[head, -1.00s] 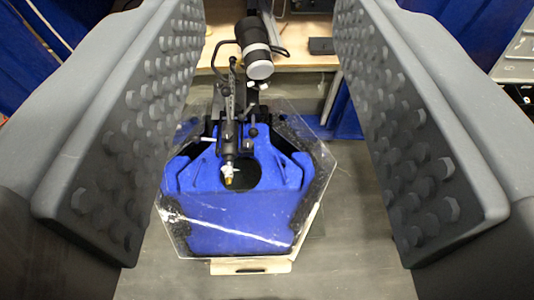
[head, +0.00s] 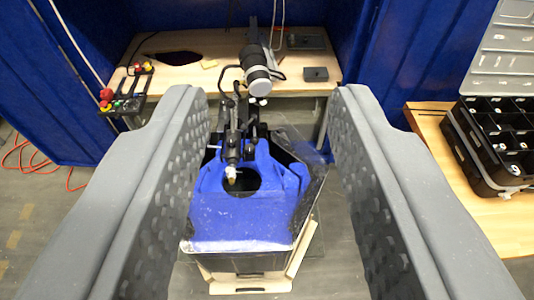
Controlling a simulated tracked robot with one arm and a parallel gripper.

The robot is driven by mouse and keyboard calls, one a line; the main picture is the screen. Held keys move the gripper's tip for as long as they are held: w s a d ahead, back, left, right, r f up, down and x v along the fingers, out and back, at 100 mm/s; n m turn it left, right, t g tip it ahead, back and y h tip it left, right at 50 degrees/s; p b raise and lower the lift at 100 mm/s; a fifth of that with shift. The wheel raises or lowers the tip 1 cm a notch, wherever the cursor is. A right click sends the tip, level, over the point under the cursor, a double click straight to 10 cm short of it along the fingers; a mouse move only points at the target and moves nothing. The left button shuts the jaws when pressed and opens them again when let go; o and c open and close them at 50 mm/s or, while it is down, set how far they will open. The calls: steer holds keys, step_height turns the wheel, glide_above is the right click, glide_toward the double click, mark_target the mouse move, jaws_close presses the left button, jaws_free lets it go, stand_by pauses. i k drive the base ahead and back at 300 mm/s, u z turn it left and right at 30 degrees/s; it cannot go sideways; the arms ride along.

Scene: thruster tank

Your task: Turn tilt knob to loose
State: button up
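The thruster tank (head: 235,222) stands ahead between my fingers, with a blue top, a round dark opening and a clear hexagonal cover. A black mechanism (head: 234,145) with levers and small knobs rises over the opening. I cannot tell which small part is the tilt knob. A black and grey cylinder (head: 257,70) sits on top of the mechanism at the back. My gripper (head: 268,110) is wide open and empty. Its two grey studded fingers flank the view, with the tank beyond them and nothing visibly touched.
A wooden bench (head: 180,76) stands behind the tank, with a control box with red and green buttons (head: 126,103) at its left. An open black parts case (head: 490,140) lies on a wooden table (head: 478,205) at the right. Blue curtains hang behind. Orange cables (head: 35,160) lie on the left floor.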

mark_target(249, 148)
steer(key=u, duration=0.2)
steer(key=i, duration=0.9)
steer(key=z, duration=0.1)
